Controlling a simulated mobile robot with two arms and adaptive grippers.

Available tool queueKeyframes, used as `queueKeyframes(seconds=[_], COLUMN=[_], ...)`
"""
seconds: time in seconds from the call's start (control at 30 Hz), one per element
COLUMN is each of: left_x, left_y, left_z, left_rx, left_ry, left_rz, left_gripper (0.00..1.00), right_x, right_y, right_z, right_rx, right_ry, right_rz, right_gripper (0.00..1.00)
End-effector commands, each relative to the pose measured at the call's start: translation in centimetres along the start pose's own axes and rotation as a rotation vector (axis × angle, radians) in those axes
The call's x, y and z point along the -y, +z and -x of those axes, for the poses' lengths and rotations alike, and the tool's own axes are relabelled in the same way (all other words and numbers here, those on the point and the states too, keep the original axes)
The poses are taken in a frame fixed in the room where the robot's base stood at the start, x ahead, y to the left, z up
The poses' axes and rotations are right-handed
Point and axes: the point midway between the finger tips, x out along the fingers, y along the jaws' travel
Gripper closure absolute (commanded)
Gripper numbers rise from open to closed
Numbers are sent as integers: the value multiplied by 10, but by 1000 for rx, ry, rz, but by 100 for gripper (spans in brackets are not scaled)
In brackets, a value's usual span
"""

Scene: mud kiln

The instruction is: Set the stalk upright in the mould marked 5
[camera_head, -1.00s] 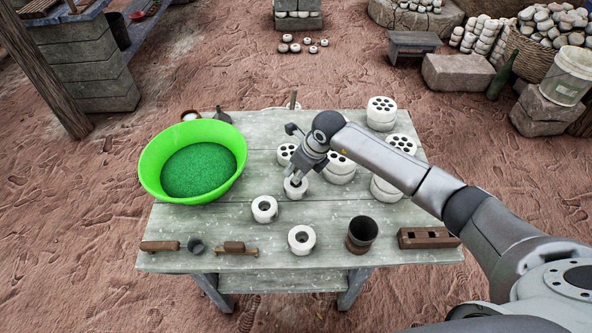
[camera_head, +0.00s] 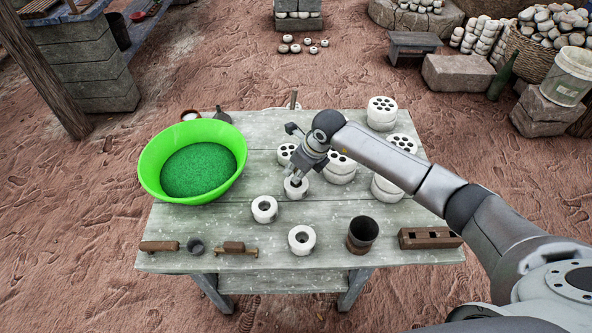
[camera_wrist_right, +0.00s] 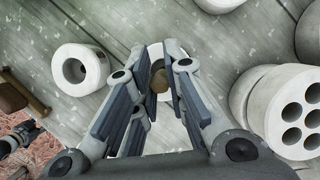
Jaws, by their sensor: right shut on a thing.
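My right gripper (camera_head: 296,179) points down at a white single-hole mould (camera_head: 296,193) near the middle of the table. In the right wrist view, the gripper's fingers (camera_wrist_right: 160,88) are shut on a small brown thing, seen end-on, which looks like the stalk (camera_wrist_right: 159,80). The stalk's lower end and its exact tilt are hidden, so I cannot tell how deep it sits in the mould. Two more white single-hole moulds (camera_head: 264,209) (camera_head: 302,240) stand nearer the front. I cannot read any number on the moulds. My left gripper is not in view.
A green bowl (camera_head: 152,165) with green grains stands at the left. White many-holed blocks (camera_head: 381,120) stand at the back and right. A dark cup (camera_head: 362,235), a brown box (camera_head: 429,238) and small tools (camera_head: 234,248) line the front edge of the table (camera_head: 225,225).

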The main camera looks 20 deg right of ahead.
Motion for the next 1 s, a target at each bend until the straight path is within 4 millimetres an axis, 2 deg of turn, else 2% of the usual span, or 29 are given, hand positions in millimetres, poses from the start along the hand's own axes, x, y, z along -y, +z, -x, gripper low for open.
queueKeyframes(seconds=[1.0], left_x=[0], left_y=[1], left_z=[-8], left_rx=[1], left_ry=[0], left_rz=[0], left_gripper=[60], right_x=[0], right_y=[-3], right_z=[-8], right_rx=[1], right_ry=[0], right_rz=[0], right_gripper=[95])
